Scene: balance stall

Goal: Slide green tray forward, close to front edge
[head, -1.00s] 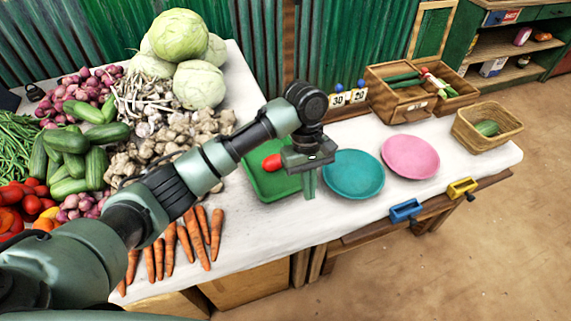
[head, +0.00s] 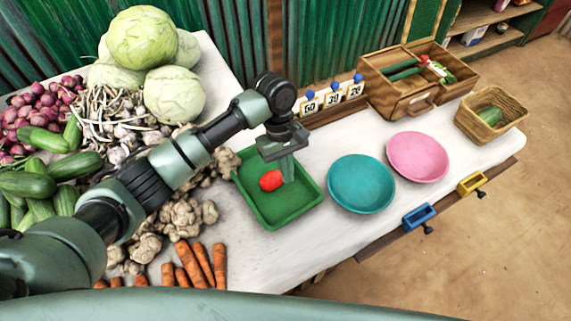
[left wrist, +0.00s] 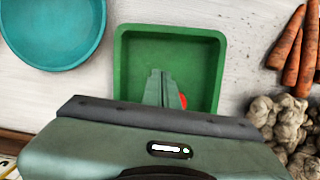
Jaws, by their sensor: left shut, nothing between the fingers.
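The green tray (head: 280,214) lies on the white table, between the ginger heap and the teal plate. A red vegetable (head: 271,180), perhaps a tomato or pepper, lies inside it. My left gripper (head: 288,176) points down over the tray with its fingers together and nothing between them. In the left wrist view the shut fingers (left wrist: 159,88) show over the tray floor, beside the red thing (left wrist: 183,101), which is partly hidden. Whether the fingertips touch the tray floor I cannot tell. The tray's rim also shows in the left wrist view (left wrist: 170,30). My right gripper is not in view.
A teal plate (head: 361,184) and a pink plate (head: 417,157) stand right of the tray. Carrots (head: 201,265) and ginger (head: 165,215) lie to its left. Number cards (head: 333,98) and a wooden crate (head: 397,92) stand behind. Bare table lies in front of the tray.

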